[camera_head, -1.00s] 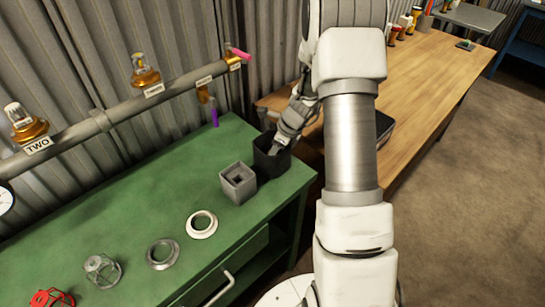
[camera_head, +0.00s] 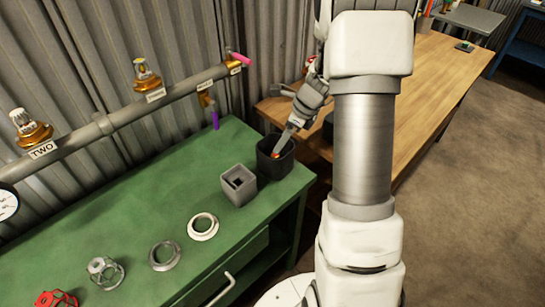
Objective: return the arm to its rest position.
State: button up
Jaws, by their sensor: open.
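Something small and orange shows inside the bin below the fingers. My arm stands in the right half of the view and hides part of the wooden table behind it.
The green bench (camera_head: 120,205) holds a grey square holder (camera_head: 238,184), a white ring (camera_head: 203,226), a grey ring (camera_head: 164,255), a grey handwheel (camera_head: 105,271) and a red handwheel (camera_head: 56,300). A pipe (camera_head: 105,122) with brass valves runs behind. The floor at right (camera_head: 470,180) is clear.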

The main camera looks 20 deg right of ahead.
jog(key=p+v, duration=0.1)
jog(key=v, duration=0.7)
jog(key=s+a+r+n+t+h, duration=0.1)
jog(key=s+a+r+n+h, duration=0.1)
jog(key=s+a+r+n, duration=1.35)
jog(key=s+n+t+h, duration=0.1)
jog(key=s+n, duration=0.6)
jog(key=n, duration=0.4)
jog(key=shift+d+f+t, duration=0.15)
jog(key=shift+d+t, duration=0.15)
jog(key=shift+d, duration=0.15)
jog(key=shift+w, duration=0.1)
jog(key=c, duration=0.3)
jog(key=shift+a, duration=0.1)
jog(key=shift+c, duration=0.4)
jog(key=shift+a, duration=0.1)
